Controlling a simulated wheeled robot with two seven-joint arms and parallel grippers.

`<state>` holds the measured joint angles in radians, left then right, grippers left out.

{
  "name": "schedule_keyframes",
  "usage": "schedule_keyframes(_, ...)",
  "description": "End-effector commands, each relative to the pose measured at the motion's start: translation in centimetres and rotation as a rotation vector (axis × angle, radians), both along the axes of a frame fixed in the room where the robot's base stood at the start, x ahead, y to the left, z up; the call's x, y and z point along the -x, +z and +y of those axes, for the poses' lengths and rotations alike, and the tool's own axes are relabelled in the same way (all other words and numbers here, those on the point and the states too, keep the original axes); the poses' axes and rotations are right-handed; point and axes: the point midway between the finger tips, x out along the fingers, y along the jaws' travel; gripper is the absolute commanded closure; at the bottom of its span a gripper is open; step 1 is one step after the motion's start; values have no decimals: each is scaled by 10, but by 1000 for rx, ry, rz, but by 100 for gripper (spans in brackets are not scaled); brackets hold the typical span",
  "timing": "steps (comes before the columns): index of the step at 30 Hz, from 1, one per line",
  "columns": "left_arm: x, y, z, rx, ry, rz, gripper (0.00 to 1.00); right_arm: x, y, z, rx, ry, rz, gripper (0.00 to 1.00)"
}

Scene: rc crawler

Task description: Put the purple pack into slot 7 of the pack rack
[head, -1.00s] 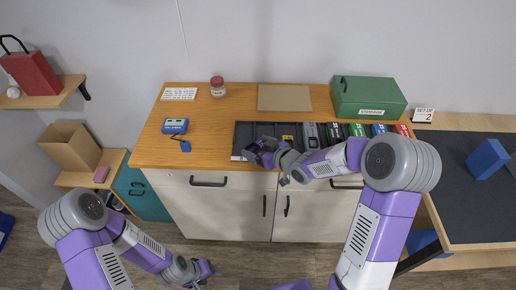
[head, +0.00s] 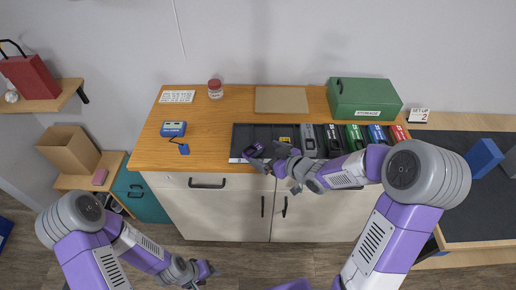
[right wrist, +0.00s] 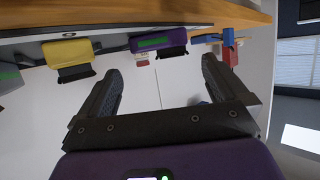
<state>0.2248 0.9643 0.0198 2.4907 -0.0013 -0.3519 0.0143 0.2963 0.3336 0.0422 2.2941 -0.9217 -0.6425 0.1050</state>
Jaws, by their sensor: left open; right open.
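The purple pack (head: 253,149) sits in the left part of the dark pack rack (head: 238,138), at the front of the wooden counter. It also shows in the right wrist view (right wrist: 172,40), with a green label and a black end. My right gripper (head: 266,160) is open and empty just in front of the rack. In the right wrist view the purple pack lies beyond the fingertips (right wrist: 162,68), apart from them. A yellow pack (right wrist: 68,52) is beside it. Slot numbers cannot be read. My left gripper (head: 208,278) is open, low in front of the cabinet.
Grey, green, blue (head: 377,134) and red packs fill the rack's right part. The counter left of the rack is mostly clear.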

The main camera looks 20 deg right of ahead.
Motion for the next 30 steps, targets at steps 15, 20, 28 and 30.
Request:
schedule_keyframes(15, 0, 16, 0, 0, 0, 0, 44, 50, 23, -27, 0, 0, 0, 0)
schedule_keyframes(20, 0, 16, 0, 0, 0, 0, 44, 50, 23, -27, 0, 1, 0, 0)
schedule_keyframes(28, 0, 16, 0, 0, 0, 0, 44, 49, 23, -27, 0, 1, 0, 0)
schedule_keyframes(30, 0, 16, 0, 0, 0, 0, 44, 49, 23, -27, 0, 1, 0, 0)
